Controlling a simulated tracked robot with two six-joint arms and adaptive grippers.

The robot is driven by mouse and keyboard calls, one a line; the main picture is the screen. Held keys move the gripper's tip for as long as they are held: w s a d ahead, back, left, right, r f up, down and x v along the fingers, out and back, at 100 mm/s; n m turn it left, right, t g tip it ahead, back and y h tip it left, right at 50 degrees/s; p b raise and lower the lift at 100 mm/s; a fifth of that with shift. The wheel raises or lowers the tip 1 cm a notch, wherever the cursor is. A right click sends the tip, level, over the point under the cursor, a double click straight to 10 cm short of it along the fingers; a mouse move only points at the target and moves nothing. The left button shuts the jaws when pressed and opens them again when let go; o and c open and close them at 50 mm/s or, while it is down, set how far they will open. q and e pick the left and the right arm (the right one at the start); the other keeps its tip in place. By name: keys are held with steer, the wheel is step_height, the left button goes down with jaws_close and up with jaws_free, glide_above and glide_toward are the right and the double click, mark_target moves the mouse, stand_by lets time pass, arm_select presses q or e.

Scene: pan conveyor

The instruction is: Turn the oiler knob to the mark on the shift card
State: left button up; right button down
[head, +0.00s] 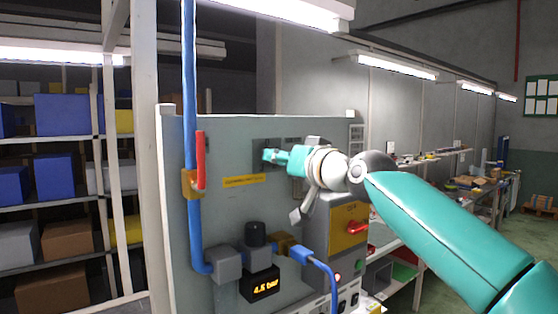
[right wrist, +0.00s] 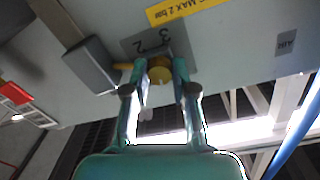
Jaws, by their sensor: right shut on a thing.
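The oiler knob (right wrist: 160,73) is yellow and sits between the fingertips of my right gripper (right wrist: 161,78) in the right wrist view. I cannot pick out the shift card. My left gripper is not in view.
A box with a yellow face (head: 348,226) and red switch stands below my right wrist.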

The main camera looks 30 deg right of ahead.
steer(key=m, duration=1.1)
steer(key=shift+m+g+y, duration=0.3)
steer(key=shift+g, duration=0.1)
steer(key=shift+f, duration=0.1)
steer(key=c, duration=0.9)
jaws_free()
steer(key=shift+d, duration=0.15)
steer(key=shift+c, duration=0.2)
steer(key=s+d, duration=0.1)
steer(key=s, duration=1)
steer(key=shift+s+d+r, duration=0.2)
steer(key=shift+s+r, duration=0.1)
steer(key=shift+s, duration=0.1)
